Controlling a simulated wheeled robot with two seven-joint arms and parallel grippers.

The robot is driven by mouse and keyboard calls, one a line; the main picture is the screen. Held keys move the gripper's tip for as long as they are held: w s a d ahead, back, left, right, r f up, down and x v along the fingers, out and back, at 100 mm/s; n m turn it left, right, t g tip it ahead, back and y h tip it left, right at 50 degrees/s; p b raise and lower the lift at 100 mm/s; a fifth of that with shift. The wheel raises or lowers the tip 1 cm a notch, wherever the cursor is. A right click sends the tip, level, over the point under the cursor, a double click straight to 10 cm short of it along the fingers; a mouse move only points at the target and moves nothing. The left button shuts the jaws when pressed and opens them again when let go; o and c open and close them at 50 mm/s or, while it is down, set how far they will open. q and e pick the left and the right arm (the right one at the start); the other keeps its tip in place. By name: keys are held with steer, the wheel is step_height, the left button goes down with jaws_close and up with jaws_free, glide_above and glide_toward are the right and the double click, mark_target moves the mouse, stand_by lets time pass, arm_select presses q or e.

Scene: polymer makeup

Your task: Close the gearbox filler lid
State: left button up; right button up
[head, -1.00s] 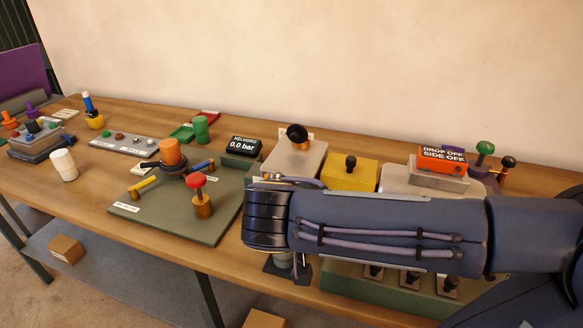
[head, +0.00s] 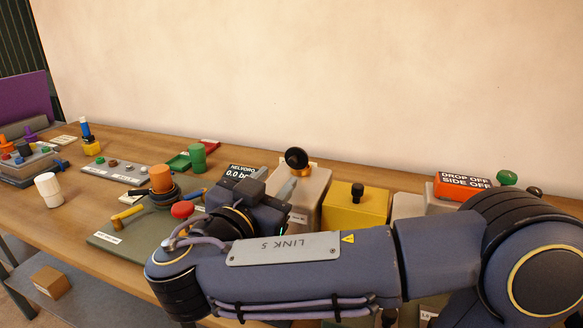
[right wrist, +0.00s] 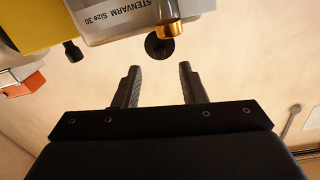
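The gearbox is a light grey box (head: 312,205) on the bench in the head view. A black round piece (head: 296,158), which looks like the filler lid, stands above its top with a brass part beside it. In the right wrist view the grey box (right wrist: 115,22) shows upside down with its printed label, a brass neck (right wrist: 169,22) and the black round piece (right wrist: 158,47). My right gripper (head: 272,181) is in front and left of the box. In the right wrist view its fingers (right wrist: 160,72) are apart and empty, with the black piece beyond them. My left gripper is out of view.
A yellow box (head: 355,210) with a black knob stands right of the gearbox, then an orange sign (head: 462,186). A black pressure display (head: 243,172) and a green plate (head: 115,240) with a red knob (head: 182,209) are left. The wall is behind.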

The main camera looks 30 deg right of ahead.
mark_target(291, 164)
steer(key=x, duration=0.6)
steer(key=shift+d+p, duration=0.25)
steer(key=shift+p, duration=0.15)
jaws_close()
